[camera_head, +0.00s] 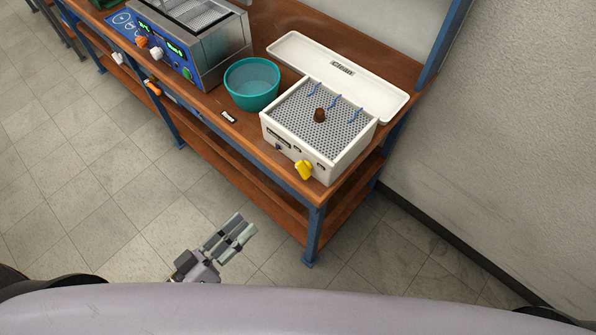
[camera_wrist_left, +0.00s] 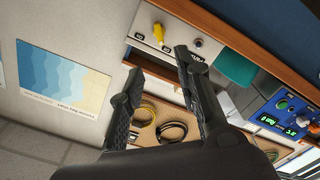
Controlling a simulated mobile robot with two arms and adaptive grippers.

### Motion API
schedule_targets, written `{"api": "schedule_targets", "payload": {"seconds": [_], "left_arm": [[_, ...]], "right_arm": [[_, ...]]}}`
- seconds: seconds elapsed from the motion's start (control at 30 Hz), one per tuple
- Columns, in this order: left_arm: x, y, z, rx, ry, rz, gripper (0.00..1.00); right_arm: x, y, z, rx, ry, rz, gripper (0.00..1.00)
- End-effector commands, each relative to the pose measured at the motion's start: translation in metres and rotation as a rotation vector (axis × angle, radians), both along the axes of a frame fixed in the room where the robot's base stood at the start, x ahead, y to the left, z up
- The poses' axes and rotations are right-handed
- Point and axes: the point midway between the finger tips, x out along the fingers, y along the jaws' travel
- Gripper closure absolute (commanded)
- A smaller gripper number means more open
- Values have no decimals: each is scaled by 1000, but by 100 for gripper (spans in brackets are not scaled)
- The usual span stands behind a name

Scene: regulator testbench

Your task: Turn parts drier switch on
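The parts drier (camera_head: 335,160) is a white box with a perforated top at the right end of the workbench. A yellow switch knob (camera_head: 304,170) sticks out of its front face, with a small dark knob (camera_head: 279,147) to its left. My left gripper (camera_head: 238,230) is below and left of the drier in the head view, in front of the bench and clear of it. In the left wrist view the gripper (camera_wrist_left: 160,62) is open and empty, its fingers apart. The yellow knob (camera_wrist_left: 158,32) shows beyond the fingertips, untouched. My right gripper is not in view.
A teal bowl (camera_head: 252,84) stands left of the drier, and a white tray labelled "Clean" (camera_head: 388,99) lies behind it. A brown part (camera_head: 319,115) sits on the drier's top. A metal machine with a blue panel (camera_head: 150,40) is further left. Free floor lies before the bench.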

Motion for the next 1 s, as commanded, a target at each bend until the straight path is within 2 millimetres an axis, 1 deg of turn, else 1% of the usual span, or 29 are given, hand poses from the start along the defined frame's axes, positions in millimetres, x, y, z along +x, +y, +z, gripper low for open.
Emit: {"api": "schedule_targets", "payload": {"seconds": [0.03,0.13,0.27,0.8,1.0], "left_arm": [[1,-2,3,-8,-2,-1,69],[8,-6,4,-11,-4,-1,69],[24,-19,5,-10,-6,0,69],[112,-86,5,-7,-6,-1,69],[132,-101,3,-7,-2,0,69]], "right_arm": [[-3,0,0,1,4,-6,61],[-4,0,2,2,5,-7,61],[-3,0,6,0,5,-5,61],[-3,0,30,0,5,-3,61],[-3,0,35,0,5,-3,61]]}}
